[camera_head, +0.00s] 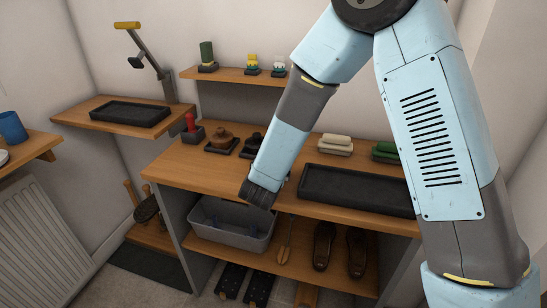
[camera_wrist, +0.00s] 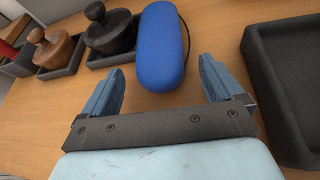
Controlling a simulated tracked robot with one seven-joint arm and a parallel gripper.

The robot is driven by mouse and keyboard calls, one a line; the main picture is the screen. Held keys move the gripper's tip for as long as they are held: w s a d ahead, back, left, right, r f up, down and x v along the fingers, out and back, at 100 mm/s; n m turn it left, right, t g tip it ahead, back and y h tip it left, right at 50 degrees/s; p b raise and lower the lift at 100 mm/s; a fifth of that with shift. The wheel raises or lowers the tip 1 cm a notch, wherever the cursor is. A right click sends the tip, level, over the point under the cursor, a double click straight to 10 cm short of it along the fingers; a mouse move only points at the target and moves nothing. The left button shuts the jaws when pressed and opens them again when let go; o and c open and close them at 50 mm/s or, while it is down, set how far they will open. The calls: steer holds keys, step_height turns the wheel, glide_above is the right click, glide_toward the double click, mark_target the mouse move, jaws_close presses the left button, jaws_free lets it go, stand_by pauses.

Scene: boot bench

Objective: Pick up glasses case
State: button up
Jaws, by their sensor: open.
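A blue glasses case (camera_wrist: 161,48) with rounded ends lies on the wooden bench top in the wrist view. My gripper (camera_wrist: 163,84) is open, with one finger on each side of the case's near end. The near end of the case reaches roughly level with the fingertips; whether the fingers stand above it or around it I cannot tell. Nothing is held. In the head view my arm hides the case, and the fingers of my gripper are hidden too.
A black tray (camera_wrist: 288,85) stands close to the right finger; it also shows in the head view (camera_head: 355,190). Wooden (camera_wrist: 50,47) and black (camera_wrist: 110,30) lidded pots sit in dark trays on the left. A grey bin (camera_head: 232,226) is on the shelf below, beside brown shoes (camera_head: 323,245).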

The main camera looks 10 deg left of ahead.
steer(key=shift+x, duration=0.9)
steer(key=shift+c, duration=0.4)
steer(key=c, duration=1.2)
steer(key=shift+r, duration=0.55)
step_height(320, 180, up, 2)
steer(key=shift+r, duration=0.2)
steer(key=s+d+r, duration=0.7)
steer(key=s+r, duration=0.2)
steer(key=s, duration=0.2)
steer(key=shift+s+d+r, duration=0.3)
steer(key=shift+s+d, duration=0.05)
steer(key=shift+s, duration=0.05)
